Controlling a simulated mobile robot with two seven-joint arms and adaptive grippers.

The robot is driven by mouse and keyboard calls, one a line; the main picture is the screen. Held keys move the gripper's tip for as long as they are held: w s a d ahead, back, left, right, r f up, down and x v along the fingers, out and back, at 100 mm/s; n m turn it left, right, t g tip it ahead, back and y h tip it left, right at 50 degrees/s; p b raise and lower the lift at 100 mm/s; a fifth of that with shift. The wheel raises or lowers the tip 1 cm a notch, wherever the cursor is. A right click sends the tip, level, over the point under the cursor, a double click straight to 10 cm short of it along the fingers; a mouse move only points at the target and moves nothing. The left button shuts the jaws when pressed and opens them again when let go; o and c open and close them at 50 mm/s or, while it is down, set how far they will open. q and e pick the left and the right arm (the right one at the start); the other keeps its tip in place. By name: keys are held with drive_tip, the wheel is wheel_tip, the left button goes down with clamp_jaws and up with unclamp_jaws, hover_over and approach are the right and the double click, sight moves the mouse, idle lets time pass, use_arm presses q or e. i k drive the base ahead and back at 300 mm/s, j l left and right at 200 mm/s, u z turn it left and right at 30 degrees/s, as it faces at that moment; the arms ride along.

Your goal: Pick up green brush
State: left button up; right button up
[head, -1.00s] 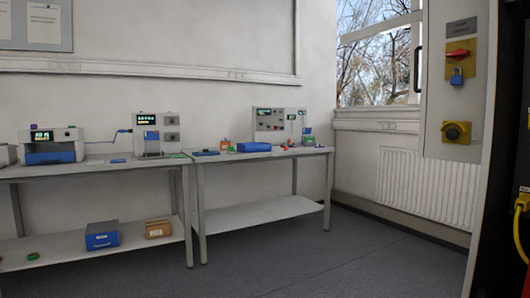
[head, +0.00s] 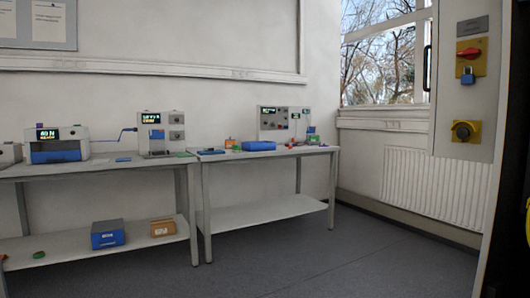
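I cannot make out a clear green brush; several green things are too small to identify. A small green item (head: 38,255) lies on the lower shelf of the left bench. A flat green item (head: 184,155) lies at the right end of the left bench top. Another green patch (head: 313,139) shows near the right end of the right bench. Neither of my grippers is in view.
The left bench (head: 105,166) holds a blue-and-white machine (head: 58,146) and a grey device (head: 161,134). The right bench (head: 285,154) carries a blue case (head: 259,146) and a control unit (head: 284,124). A blue box (head: 107,235) sits on the lower shelf. Floor (head: 330,265) ahead is clear.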

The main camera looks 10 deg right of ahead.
sight(236, 148)
drive_tip(key=z, duration=1.8)
drive_tip(key=u, duration=1.8)
drive_tip(key=i+l+z, duration=0.1)
drive_tip(key=i+z, duration=0.3)
drive_tip(key=i, duration=1.65)
drive_tip(key=i+l+u, duration=0.1)
drive_tip(key=i, duration=0.75)
drive_tip(key=i+l+u, duration=0.1)
drive_tip(key=i+u, duration=0.3)
drive_tip(key=i+l+u, duration=0.2)
drive_tip(key=u, duration=0.2)
drive_tip(key=i+l+u, duration=0.4)
